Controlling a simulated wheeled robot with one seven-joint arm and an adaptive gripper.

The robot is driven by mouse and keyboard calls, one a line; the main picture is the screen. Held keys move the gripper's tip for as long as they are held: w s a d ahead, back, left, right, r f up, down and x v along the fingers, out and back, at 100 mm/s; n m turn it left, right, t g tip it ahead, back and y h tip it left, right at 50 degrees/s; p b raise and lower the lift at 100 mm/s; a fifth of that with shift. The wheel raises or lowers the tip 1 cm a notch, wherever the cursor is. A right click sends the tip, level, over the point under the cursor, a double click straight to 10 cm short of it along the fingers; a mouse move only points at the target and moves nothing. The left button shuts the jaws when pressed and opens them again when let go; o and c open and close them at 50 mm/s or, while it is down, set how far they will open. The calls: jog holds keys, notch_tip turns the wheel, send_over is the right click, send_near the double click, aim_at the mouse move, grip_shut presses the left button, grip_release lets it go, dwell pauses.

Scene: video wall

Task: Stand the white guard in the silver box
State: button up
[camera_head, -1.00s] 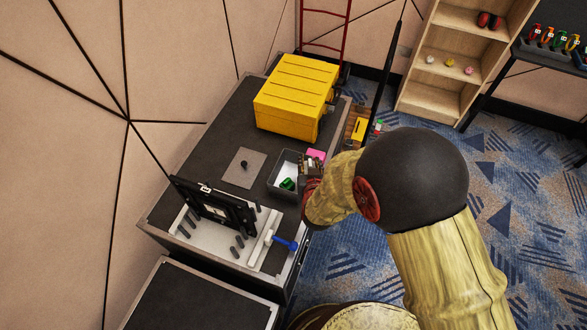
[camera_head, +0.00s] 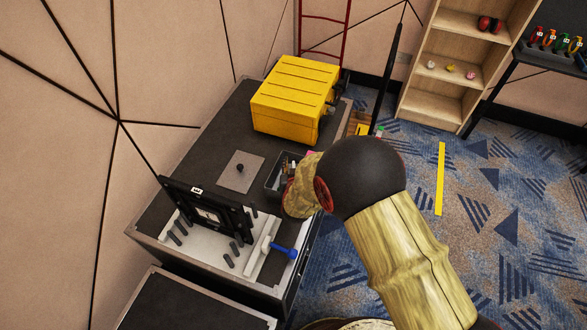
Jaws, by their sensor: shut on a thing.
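I cannot make out a white guard with certainty; a white bar (camera_head: 263,248) lies at the front of the workbench beside a blue-handled piece. No box that is clearly silver shows; a small grey open bin (camera_head: 271,187) stands at the bench's right edge. My wrist covers its right part, and small dark and pale bits show inside it. My arm reaches in from the lower right, with the wrist low against the bin. My gripper is hidden behind the wrist, so its jaws and anything in them do not show.
A black upright frame (camera_head: 205,213) stands on a pale base with several grey pegs. A grey plate with a black knob (camera_head: 240,168) lies behind it. A yellow case (camera_head: 293,98) fills the bench's back. A wooden shelf (camera_head: 434,103) stands on the carpet at right.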

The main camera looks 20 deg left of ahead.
jog(key=shift+f, duration=0.15)
jog(key=o, duration=0.7)
jog(key=shift+r, duration=0.25)
jog(key=p+v, duration=0.3)
jog(key=v, duration=0.9)
jog(key=shift+f, duration=0.1)
